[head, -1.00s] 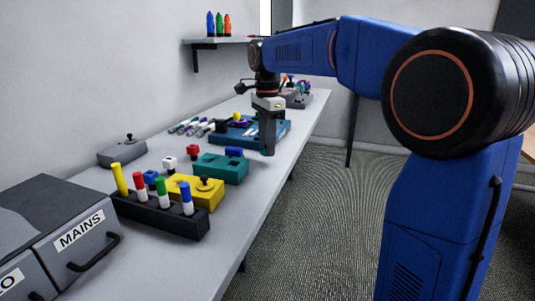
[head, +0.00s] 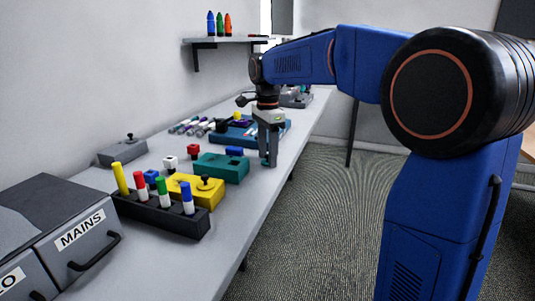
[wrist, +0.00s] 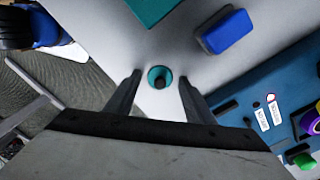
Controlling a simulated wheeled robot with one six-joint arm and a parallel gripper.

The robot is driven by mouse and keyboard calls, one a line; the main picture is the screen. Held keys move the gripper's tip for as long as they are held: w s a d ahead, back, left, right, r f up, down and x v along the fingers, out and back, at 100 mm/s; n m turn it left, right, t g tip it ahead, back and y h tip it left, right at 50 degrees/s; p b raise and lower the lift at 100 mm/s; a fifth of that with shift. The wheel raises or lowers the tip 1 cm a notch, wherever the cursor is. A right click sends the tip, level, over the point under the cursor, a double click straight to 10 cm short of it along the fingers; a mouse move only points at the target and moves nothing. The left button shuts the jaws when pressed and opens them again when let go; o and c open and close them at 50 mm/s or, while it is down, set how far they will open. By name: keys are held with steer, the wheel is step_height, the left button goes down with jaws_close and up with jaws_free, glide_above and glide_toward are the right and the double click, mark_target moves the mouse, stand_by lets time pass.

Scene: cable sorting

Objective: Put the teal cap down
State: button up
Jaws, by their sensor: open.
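The teal cap (wrist: 160,76), round with a dark centre, is on the white table near its edge in the wrist view. My gripper (wrist: 159,80) is open, with one finger on each side of the cap and a visible gap to each. In the head view my gripper (head: 268,162) points down at the table's right edge, beside the teal block. The cap is too small to make out clearly there.
The teal block (head: 221,168) and blue eraser-like block (wrist: 224,32) are close by. A blue tray (wrist: 278,110) with labelled items lies to the right in the wrist view. A yellow block (head: 196,190) and marker holder (head: 160,214) stand nearer on the table (head: 110,180).

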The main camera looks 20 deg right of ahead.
step_height(320, 180, up, 12)
stand_by(0.6)
steer(key=s+d+f+n+t, duration=0.15)
steer(key=s+f+n, duration=0.25)
steer(key=s, duration=0.5)
steer(key=s+d+f+n+t, duration=0.1)
steer(key=s+d+f+n, duration=0.25)
steer(key=s, duration=0.45)
steer(key=s+d+f+n+t, duration=0.2)
steer(key=s+f+n, duration=0.6)
steer(key=s+f, duration=0.8)
steer(key=shift+s+f+n, duration=0.2)
steer(key=shift+f+n, duration=0.15)
steer(key=shift+f, duration=0.2)
